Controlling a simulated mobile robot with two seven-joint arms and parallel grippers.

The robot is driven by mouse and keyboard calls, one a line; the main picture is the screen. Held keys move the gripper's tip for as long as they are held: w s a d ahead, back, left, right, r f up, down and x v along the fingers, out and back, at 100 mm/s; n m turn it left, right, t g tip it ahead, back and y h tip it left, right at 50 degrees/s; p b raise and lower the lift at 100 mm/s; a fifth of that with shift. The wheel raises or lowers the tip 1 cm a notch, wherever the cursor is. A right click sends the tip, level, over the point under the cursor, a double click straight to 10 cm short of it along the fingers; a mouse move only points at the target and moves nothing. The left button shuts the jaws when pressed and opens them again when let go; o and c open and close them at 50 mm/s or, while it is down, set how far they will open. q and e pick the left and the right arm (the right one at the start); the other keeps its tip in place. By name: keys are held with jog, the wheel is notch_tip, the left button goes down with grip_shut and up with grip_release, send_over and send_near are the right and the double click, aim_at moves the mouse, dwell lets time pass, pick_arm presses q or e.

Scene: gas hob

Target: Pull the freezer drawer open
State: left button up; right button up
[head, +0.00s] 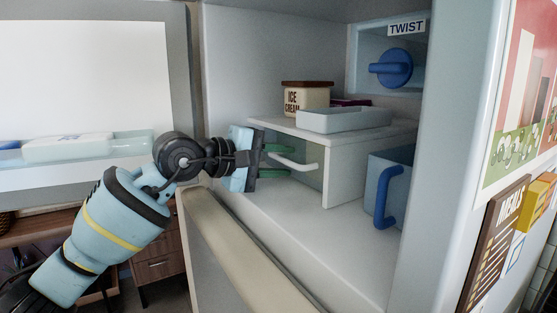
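Inside the open white compartment, a drawer with a pale greenish front (312,181) sits under a white shelf. Its white bar handle (300,165) sticks out toward my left gripper. My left gripper (278,161) comes in from the left at the drawer front. Its two green fingers are spread apart, one above and one below the level of the handle. The near end of the handle lies between or just behind the fingers; I cannot tell if they touch it. The drawer looks shut. My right gripper is not in view.
A blue bin with a blue handle (384,198) stands right of the drawer. An ice cream tub (306,100) and a pale tray (345,119) rest on the shelf (277,126). A blue knob (391,68) is under a TWIST label. An open door (215,240) edges the front.

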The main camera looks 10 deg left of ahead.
pick_arm(q)
jog(key=shift+c, duration=0.4)
grip_shut()
jog(key=shift+a, duration=0.1)
